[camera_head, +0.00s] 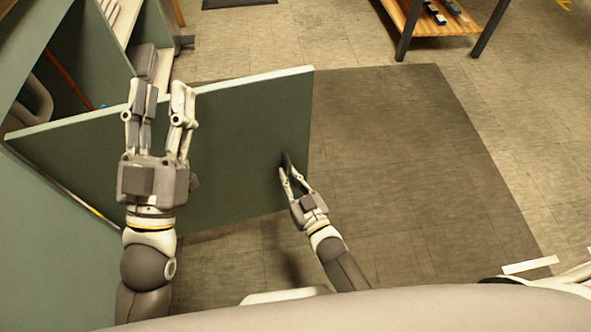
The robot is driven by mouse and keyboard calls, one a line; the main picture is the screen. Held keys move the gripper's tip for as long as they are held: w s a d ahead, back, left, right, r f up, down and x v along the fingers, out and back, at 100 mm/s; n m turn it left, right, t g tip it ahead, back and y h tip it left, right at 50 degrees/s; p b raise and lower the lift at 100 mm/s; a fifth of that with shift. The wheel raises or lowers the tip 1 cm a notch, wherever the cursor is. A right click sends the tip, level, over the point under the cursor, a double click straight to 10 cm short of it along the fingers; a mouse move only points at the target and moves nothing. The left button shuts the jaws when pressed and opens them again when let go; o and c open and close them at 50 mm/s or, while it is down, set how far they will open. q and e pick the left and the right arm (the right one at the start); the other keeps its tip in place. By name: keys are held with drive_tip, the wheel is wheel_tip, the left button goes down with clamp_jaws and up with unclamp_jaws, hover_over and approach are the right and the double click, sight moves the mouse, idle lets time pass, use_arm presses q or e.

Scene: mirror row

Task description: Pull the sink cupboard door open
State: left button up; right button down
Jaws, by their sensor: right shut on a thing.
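The sink cupboard door (235,130) is a green panel with a pale top edge. It stands swung out from the cupboard at the left, well open. A dark handle (287,157) sits near its free right end. My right gripper (287,170) is shut on this handle, and its fingers hide part of it. My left gripper (160,98) is open and empty, with its fingers spread in front of the door's left part; whether it touches the door I cannot tell.
The cupboard's inside shows a pale curved pipe (37,98) and an orange rod (68,78). A dark mat (400,150) covers the floor right of the door and is clear. A wooden bench (445,22) with small items stands at the top right.

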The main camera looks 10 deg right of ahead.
use_arm(q)
drive_tip(key=shift+d+f, duration=0.15)
drive_tip(key=shift+f, duration=0.15)
use_arm(e)
drive_tip(key=shift+s+d, duration=0.15)
drive_tip(key=shift+s, duration=0.1)
use_arm(q)
drive_tip(key=shift+g, duration=0.3)
use_arm(e)
drive_tip(key=c, duration=1.5)
unclamp_jaws()
drive_tip(key=shift+s, duration=0.1)
drive_tip(key=v, duration=1.2)
use_arm(q)
drive_tip(key=shift+w+f, duration=0.1)
